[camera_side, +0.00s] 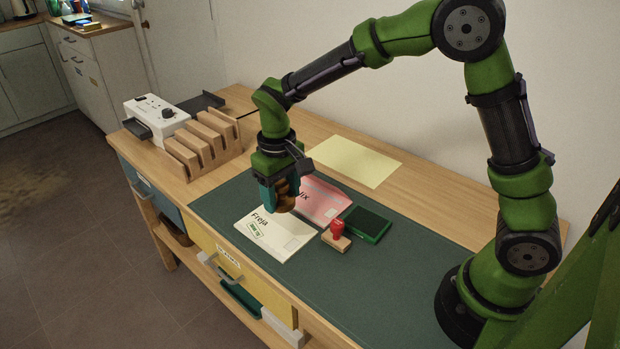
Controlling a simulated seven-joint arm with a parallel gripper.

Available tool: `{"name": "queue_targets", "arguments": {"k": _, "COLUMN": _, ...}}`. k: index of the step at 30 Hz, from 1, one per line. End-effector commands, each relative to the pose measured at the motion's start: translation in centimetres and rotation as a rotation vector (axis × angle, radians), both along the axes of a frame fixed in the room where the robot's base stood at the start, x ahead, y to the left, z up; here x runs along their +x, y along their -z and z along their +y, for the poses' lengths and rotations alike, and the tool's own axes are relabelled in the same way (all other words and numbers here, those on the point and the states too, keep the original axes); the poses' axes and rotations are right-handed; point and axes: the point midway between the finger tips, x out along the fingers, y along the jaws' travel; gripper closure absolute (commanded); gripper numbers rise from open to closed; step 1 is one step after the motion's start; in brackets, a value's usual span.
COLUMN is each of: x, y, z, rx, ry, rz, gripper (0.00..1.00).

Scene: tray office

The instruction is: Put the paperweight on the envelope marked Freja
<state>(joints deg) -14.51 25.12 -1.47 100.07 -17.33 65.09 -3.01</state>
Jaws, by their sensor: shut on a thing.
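The white envelope marked Freja (292,241) lies on the dark green desk mat, with a green stamp mark on it. My gripper (279,190) points down and is shut on a brown, rounded paperweight (285,204). The paperweight is at the back edge of the Freja envelope in the picture. I cannot tell whether it touches the envelope or hangs just above it. The fingers hide part of the paperweight. A pink envelope (328,203) lies just behind and to the right, its name partly hidden, ending in "lix".
A red-handled stamp (337,236) and a green ink pad (367,225) stand right of the envelopes. A yellow sheet (355,161) lies behind. A wooden rack (203,145) and a white device (155,117) are at the left. The mat (400,262) is clear at the right front.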

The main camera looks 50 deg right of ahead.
Motion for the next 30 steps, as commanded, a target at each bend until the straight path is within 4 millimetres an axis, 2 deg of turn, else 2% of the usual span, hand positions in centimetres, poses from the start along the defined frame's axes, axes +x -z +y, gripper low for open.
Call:
{"name": "queue_targets", "arguments": {"k": 1, "x": 1.2, "y": -0.3, "z": -0.1, "rx": 0.002, "ry": 0.001, "rz": -0.006, "gripper": 0.89}}
{"name": "queue_targets", "arguments": {"k": 3, "x": 2.1, "y": -0.7, "z": -0.1, "rx": 0.004, "ry": -0.006, "rz": -0.011, "gripper": 0.89}}
{"name": "queue_targets", "arguments": {"k": 7, "x": 2.9, "y": -0.9, "z": 0.2, "rx": 0.008, "ry": -0.022, "rz": -0.017, "gripper": 0.89}}
{"name": "queue_targets", "arguments": {"k": 15, "x": 2.7, "y": 3.8, "z": 0.2, "rx": 0.009, "ry": -0.03, "rz": -0.009, "gripper": 0.89}}
{"name": "queue_targets", "arguments": {"k": 20, "x": 2.7, "y": 5.2, "z": 0.2, "rx": 0.008, "ry": -0.03, "rz": -0.01, "gripper": 0.89}}
{"name": "queue_targets", "arguments": {"k": 27, "x": 2.7, "y": 8.3, "z": 0.2, "rx": 0.009, "ry": -0.03, "rz": -0.01, "gripper": 0.89}}
{"name": "queue_targets", "arguments": {"k": 30, "x": 2.7, "y": 8.5, "z": 0.2, "rx": 0.009, "ry": -0.03, "rz": -0.013, "gripper": 0.89}}
